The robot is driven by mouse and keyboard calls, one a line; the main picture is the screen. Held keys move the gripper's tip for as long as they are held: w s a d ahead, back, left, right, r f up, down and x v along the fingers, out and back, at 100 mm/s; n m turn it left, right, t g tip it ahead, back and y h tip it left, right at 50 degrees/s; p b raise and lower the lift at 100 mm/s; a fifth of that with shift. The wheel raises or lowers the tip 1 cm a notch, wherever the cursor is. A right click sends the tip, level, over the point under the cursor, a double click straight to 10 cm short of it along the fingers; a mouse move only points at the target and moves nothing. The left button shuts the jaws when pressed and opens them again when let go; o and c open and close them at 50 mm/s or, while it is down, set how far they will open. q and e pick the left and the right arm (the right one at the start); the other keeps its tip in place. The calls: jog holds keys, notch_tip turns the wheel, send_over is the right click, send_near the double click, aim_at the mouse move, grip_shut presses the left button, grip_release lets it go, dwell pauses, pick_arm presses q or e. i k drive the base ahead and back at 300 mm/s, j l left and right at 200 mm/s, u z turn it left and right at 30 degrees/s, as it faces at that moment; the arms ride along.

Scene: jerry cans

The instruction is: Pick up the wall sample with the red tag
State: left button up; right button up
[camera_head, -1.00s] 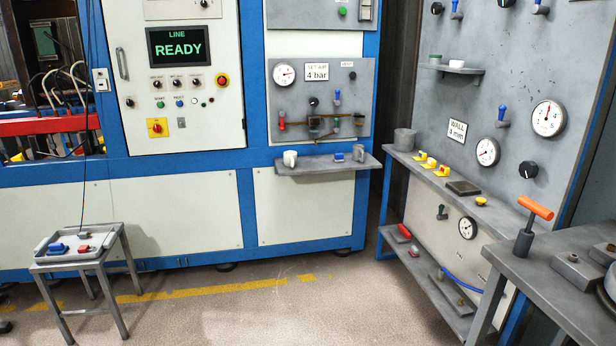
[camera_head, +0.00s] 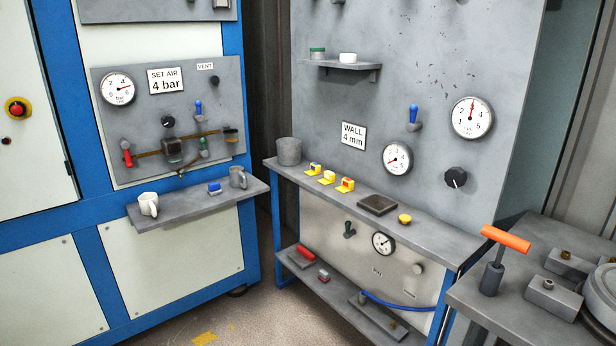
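Three small yellow wall samples stand in a row on the grey shelf (camera_head: 400,218) below the "WALL 4 mm" sign. The rightmost sample (camera_head: 345,185) shows a red patch that looks like its tag. The middle sample (camera_head: 327,178) looks yellow with a pale tag. The left sample (camera_head: 314,170) shows a blue patch. The tags are small, so fine detail is unclear. Neither of my grippers is in view.
A grey cup (camera_head: 289,151) stands left of the samples. A dark flat block (camera_head: 377,204) and a yellow button (camera_head: 405,219) are to their right. A workbench (camera_head: 470,297) with an orange-handled tool (camera_head: 506,238) stands at the front right. A lower shelf (camera_head: 340,302) holds several items.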

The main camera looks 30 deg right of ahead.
aim_at(348, 185)
jog(key=i+z, duration=0.85)
jog(key=i+j+z, duration=0.3)
jog(key=i+z, duration=0.15)
jog(key=i+j+z, duration=0.2)
jog(key=i+z, duration=0.2)
jog(key=i+j+z, duration=0.35)
jog(key=i+l, duration=0.05)
jog(key=i, duration=0.05)
